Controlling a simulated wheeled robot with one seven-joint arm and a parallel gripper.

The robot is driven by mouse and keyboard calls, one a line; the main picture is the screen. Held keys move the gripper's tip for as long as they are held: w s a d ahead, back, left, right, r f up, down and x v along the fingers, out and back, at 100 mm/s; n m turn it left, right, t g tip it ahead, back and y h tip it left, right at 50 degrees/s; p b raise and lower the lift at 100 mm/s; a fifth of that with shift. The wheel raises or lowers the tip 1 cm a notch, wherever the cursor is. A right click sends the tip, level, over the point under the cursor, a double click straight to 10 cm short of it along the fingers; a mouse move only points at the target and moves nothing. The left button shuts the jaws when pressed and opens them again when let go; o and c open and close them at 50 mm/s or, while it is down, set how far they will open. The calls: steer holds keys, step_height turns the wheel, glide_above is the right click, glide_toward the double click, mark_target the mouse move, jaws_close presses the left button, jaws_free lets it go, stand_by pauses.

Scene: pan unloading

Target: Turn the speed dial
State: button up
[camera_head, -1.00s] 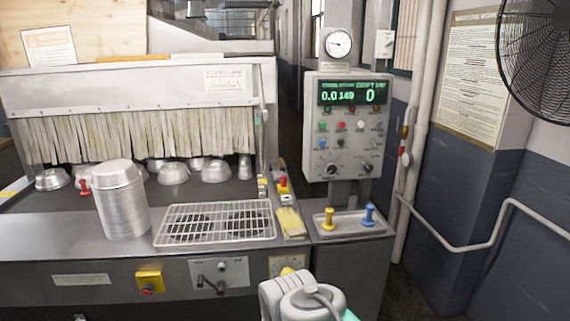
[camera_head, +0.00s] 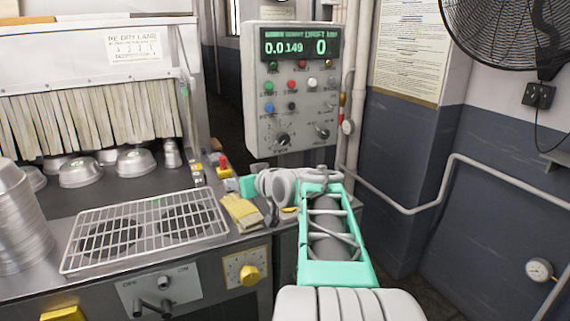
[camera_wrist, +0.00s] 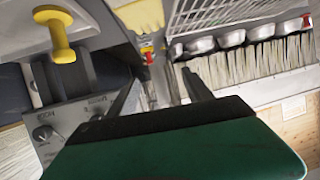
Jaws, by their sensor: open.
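A yellow dial (camera_head: 249,275) sits on a cream marked plate on the machine's front. The grey control box (camera_head: 295,95) carries two dark knobs (camera_head: 283,139) low on its face; knobs also show at the left of the wrist view (camera_wrist: 45,132). I cannot read which of these is the speed dial. My gripper (camera_wrist: 162,88) is open, its two dark fingers apart with nothing between them. In the head view my arm reaches over the counter's right end, above and right of the yellow dial and below the box. My arm hides the small tray there.
Yellow gloves (camera_head: 241,212), a wire rack (camera_head: 145,230) and stacked metal pans (camera_head: 20,225) are on the counter. A red-topped lever (camera_head: 223,163) stands near the gloves. A pipe rail (camera_head: 440,180) runs along the right wall.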

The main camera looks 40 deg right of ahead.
mark_target(284, 140)
steer(key=s+d+r+m+t+h+b, duration=0.1)
steer(key=s+d+r+t+h, duration=0.1)
steer(key=d, duration=0.5)
steer(key=s+d+r+t+h+b, duration=0.1)
steer(key=s+d+r+t, duration=0.15)
steer(key=d, duration=0.55)
steer(key=shift+g, duration=0.25)
steer(key=x, duration=0.5)
steer(key=r+p+x, duration=0.1)
steer(key=x, duration=0.2)
steer(key=shift+w, duration=0.1)
steer(key=shift+c, duration=0.6)
jaws_close()
